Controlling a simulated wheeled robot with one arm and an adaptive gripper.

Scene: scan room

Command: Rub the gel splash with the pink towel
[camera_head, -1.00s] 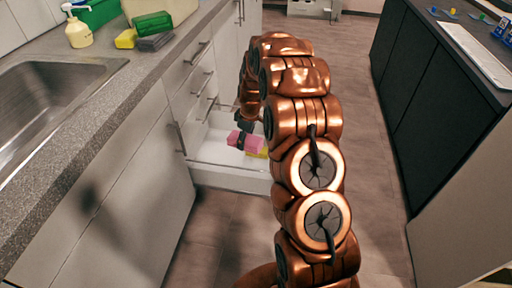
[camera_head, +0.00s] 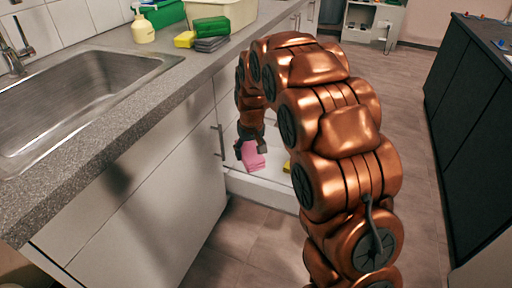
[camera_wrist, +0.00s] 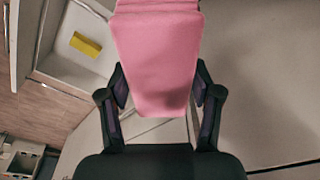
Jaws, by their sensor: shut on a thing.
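The pink towel (camera_head: 254,160) is a folded cloth held at the open white drawer (camera_head: 262,192) in the head view. My gripper (camera_head: 249,148) is shut on it. In the wrist view the towel (camera_wrist: 158,60) hangs between the two dark fingers and fills the upper middle. The drawer also shows at the upper left of the wrist view (camera_wrist: 60,70), beyond the towel. I cannot make out a gel splash in either current view.
A yellow block (camera_head: 287,167) lies in the drawer. A sink (camera_head: 75,85) is in the left counter, with a soap bottle (camera_head: 143,28), a yellow sponge (camera_head: 185,39) and green sponge (camera_head: 212,27) behind. A dark cabinet (camera_head: 470,110) stands right; floor between is clear.

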